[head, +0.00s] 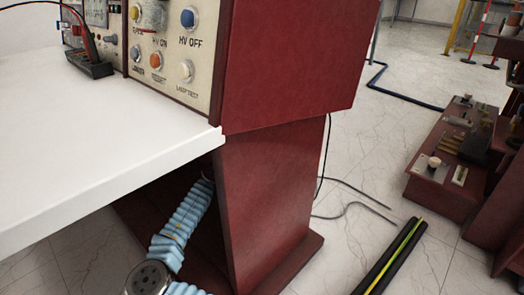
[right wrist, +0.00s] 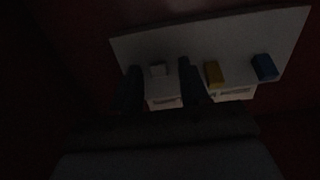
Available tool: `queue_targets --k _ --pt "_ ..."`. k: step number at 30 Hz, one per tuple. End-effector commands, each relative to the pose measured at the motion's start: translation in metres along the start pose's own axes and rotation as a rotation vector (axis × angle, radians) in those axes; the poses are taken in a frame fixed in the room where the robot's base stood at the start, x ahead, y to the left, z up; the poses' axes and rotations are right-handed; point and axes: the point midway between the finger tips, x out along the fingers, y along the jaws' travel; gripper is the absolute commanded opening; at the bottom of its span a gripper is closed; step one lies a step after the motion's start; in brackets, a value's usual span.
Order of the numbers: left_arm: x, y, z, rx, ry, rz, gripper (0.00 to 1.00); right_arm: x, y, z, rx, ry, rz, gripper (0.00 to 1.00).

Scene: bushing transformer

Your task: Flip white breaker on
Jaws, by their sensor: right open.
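The right wrist view is very dark. It shows a pale panel (right wrist: 230,35) with a row of small switches. The white breaker (right wrist: 158,70) is a small light block at the left of the row, above a white labelled base. My right gripper (right wrist: 160,66) is open, with one dark finger on each side of the white breaker. I cannot tell whether either finger touches it. The breaker panel is hidden in the head view. My left gripper is not in view.
A yellow switch (right wrist: 213,73) sits close to the right finger, with a blue switch (right wrist: 264,67) beyond it. In the head view, a white tabletop (head: 90,130) overhangs beside a dark red cabinet leg (head: 270,200). A control panel (head: 170,50) stands on top.

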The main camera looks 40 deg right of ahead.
Motion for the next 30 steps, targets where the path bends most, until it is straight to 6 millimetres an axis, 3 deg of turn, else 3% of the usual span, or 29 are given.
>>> queue_targets --k 8,17,23,30 --pt "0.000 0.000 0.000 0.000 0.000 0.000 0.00 0.002 0.000 0.000 0.000 0.000 0.000 0.45" --pt "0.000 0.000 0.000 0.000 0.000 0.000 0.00 0.001 0.000 0.000 0.000 0.000 0.000 0.00" --pt "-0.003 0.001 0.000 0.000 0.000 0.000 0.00 0.002 0.000 -0.003 0.003 -0.018 0.001 0.00" --pt "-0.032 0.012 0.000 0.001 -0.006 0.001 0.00 0.002 0.001 -0.020 0.010 -0.222 0.003 0.00"
